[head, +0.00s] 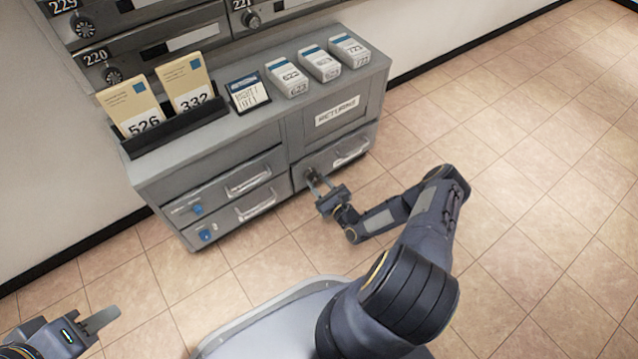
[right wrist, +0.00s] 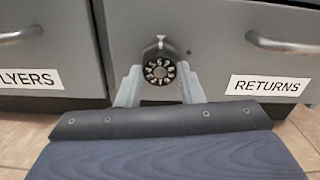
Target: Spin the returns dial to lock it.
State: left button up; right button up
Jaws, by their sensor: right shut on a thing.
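The returns dial (right wrist: 158,70) is a round black knob with white numbers on the grey drawer front, below a small pale pointer mark. In the right wrist view my right gripper (right wrist: 161,82) has one finger on each side of the dial and is shut on it. In the head view this gripper (head: 313,179) reaches the cabinet's lower right drawer (head: 336,153), and the dial is mostly hidden there. The RETURNS label (right wrist: 268,85) is right of the dial, under a metal handle. My left gripper (head: 98,321) is low at the left, away from the cabinet; its jaw opening is unclear.
The grey cabinet (head: 165,180) stands against the wall. Its top holds a black rack (head: 178,128) with cards and several small boxes (head: 320,64). Mailbox doors (head: 150,40) are above. A FLYERS label (right wrist: 32,78) is left of the dial. Tiled floor (head: 540,180) is open at the right.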

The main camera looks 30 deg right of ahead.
dwell(0.4)
jog(key=o, duration=1)
jog(key=s+p, duration=0.2)
jog(key=s, duration=0.6)
jog(key=shift+d, duration=0.3)
